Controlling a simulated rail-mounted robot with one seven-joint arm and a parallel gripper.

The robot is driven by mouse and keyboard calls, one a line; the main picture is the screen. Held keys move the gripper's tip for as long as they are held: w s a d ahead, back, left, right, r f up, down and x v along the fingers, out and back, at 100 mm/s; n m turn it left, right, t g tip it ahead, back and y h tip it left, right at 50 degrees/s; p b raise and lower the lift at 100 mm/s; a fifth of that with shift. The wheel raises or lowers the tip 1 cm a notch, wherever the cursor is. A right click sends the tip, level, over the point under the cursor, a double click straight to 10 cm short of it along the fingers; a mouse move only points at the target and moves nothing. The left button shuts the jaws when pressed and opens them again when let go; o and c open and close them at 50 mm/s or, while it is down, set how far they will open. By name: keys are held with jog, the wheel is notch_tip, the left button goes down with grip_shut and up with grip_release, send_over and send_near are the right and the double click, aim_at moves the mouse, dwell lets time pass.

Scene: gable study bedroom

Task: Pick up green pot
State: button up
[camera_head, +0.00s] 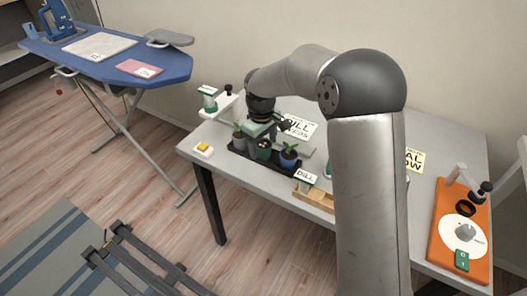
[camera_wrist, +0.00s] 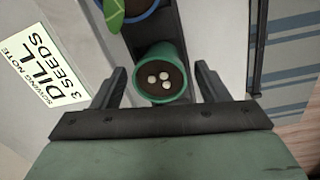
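The green pot (camera_wrist: 160,50) holds dark soil with three white seeds on top. In the head view the green pot (camera_head: 264,154) stands in the black tray (camera_head: 240,150), between a grey pot with a plant (camera_head: 239,143) and a blue pot with a plant (camera_head: 289,159). My gripper (camera_wrist: 160,70) is open, with one finger to each side of the green pot in the wrist view; I cannot tell whether the fingertips are below its rim. In the head view my gripper (camera_head: 262,135) is just over the pot and partly hides it.
A dill seed note (camera_head: 301,127) lies behind the tray. A yellow-topped block (camera_head: 203,149) is at the table's left corner. A wooden holder with a dill label (camera_head: 315,199) is to the right. An orange board (camera_head: 445,262) with a dial is at the far right.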

jog(key=c, duration=0.9)
jog(key=shift+c, duration=0.2)
jog(key=shift+r, duration=0.15)
